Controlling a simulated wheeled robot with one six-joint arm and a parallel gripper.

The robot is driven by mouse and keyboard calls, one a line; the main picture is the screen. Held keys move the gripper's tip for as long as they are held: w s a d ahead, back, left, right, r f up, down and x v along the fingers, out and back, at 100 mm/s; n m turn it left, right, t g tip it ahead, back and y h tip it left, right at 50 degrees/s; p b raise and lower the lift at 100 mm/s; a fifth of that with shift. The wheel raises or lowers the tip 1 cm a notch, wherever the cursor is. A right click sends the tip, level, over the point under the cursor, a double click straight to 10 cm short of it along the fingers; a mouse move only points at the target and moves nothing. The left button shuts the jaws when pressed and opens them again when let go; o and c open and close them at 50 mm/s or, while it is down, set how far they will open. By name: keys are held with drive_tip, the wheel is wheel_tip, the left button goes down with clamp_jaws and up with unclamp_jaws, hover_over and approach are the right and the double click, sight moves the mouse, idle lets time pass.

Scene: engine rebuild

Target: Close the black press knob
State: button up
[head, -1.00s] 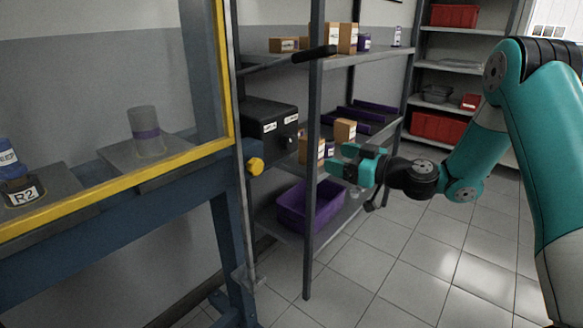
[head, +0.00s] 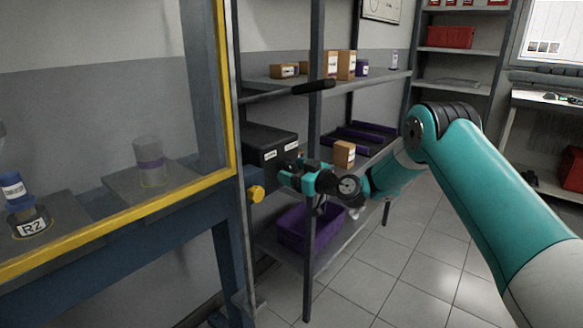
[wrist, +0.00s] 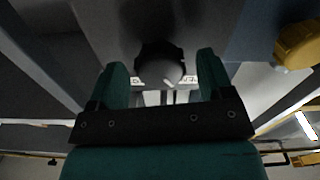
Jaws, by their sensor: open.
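The black press knob (wrist: 160,66) shows in the wrist view, round and dark with a pale mark on its face. It sits on the front of a dark control box (head: 268,146) with white labels, beside the press frame. My gripper (wrist: 162,62) is open, with one teal finger on each side of the knob in the picture. I cannot tell whether the fingers touch it or how deep they reach. In the head view my gripper (head: 287,175) is at the box's front and hides the knob.
A yellow knob (head: 256,194) sits on the blue press frame (head: 140,225), close to my gripper. A shelf post (head: 314,250) stands beside my gripper, and a black lever handle (head: 314,87) is above. A purple bin (head: 305,232) is below. Floor is clear at right.

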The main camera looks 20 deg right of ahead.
drive_tip(key=shift+w+a, duration=0.35)
drive_tip(key=shift+w, duration=0.1)
drive_tip(key=c, duration=0.9)
